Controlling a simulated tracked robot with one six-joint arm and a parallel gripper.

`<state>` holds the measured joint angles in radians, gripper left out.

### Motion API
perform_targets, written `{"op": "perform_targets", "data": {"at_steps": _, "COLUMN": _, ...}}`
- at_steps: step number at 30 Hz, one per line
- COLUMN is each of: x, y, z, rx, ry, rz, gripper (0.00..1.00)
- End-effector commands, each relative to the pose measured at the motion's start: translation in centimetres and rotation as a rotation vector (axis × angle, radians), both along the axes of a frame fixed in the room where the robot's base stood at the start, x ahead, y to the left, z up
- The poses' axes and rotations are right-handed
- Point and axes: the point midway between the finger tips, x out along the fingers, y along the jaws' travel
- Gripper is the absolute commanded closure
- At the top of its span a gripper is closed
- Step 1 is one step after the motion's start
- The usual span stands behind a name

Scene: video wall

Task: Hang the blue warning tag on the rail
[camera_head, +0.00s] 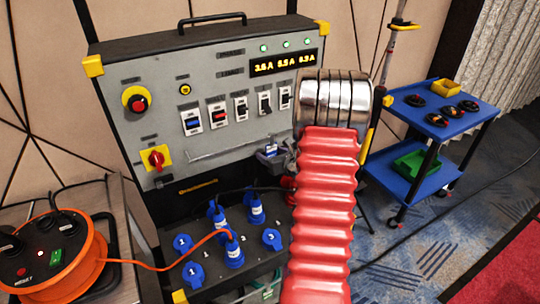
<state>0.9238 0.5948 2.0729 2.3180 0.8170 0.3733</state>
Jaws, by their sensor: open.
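A small blue and white piece that looks like the blue warning tag (271,149) shows at my gripper, near the right end of the rail. The rail (222,147) is a thin metal bar across the lower front of the grey panel. My gripper (270,157) is small and grey in this view and is open beside the tag. I cannot tell whether the tag touches the rail or rests on the jaws. My red ribbed arm covers the area just right of the gripper.
The panel (150,70) carries a red emergency button (138,103), switches and a lit display (284,63). Blue sockets and plugs (233,252) stand below. An orange cable reel (50,255) is at left. A blue cart (440,115) stands at right, with black cables across the carpet.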

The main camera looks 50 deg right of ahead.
Motion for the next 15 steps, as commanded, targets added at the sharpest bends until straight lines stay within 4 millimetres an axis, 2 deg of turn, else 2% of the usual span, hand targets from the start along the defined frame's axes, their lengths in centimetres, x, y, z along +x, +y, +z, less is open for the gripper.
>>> {"op": "perform_targets", "data": {"at_steps": 8, "x": -0.2, "y": 0.0, "z": 0.1, "rx": 0.0, "ry": 0.0, "rz": -0.001, "gripper": 0.43}}
{"op": "perform_targets", "data": {"at_steps": 15, "x": -2.1, "y": 0.6, "z": 0.9, "rx": -0.001, "ry": -0.001, "rz": -0.002, "gripper": 0.43}}
